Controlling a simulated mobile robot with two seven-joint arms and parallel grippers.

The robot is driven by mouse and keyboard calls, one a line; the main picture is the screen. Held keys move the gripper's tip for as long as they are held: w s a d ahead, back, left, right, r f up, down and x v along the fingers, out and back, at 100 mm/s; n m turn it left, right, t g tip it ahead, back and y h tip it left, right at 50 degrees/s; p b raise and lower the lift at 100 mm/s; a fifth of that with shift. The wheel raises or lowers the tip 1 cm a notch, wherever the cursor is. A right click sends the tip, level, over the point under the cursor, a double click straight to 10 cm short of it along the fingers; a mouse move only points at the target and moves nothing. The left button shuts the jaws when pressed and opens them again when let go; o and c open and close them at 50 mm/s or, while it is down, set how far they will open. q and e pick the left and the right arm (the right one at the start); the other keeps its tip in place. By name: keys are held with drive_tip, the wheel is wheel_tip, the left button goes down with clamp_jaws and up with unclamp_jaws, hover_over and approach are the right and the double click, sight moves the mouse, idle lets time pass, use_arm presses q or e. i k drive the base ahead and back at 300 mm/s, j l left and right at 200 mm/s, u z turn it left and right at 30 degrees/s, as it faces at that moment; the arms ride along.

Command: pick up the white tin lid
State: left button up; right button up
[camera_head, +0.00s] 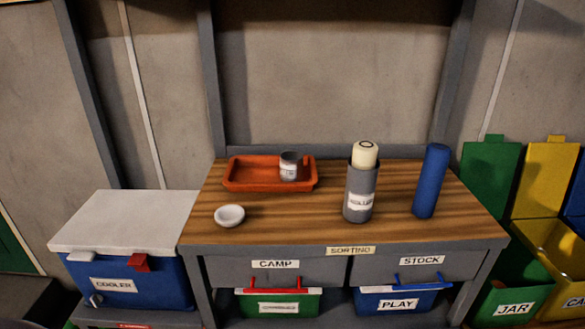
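A small round white lid-like dish (230,216) lies at the front left of the wooden tabletop, with its hollow side seeming to face up. It is the only loose white round piece that I see, and nothing covers it. Neither of my grippers shows in the head view.
An orange tray (245,184) with a grey labelled tin (291,166) stands behind the dish on the sorting table (300,222). A grey cylinder with a cream top (359,190) and a blue cylinder (431,181) stand right. A blue cooler (135,280) with a white lid (125,220) adjoins the left.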

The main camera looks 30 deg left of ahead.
sight(228, 216)
drive_tip(key=u, duration=1.3)
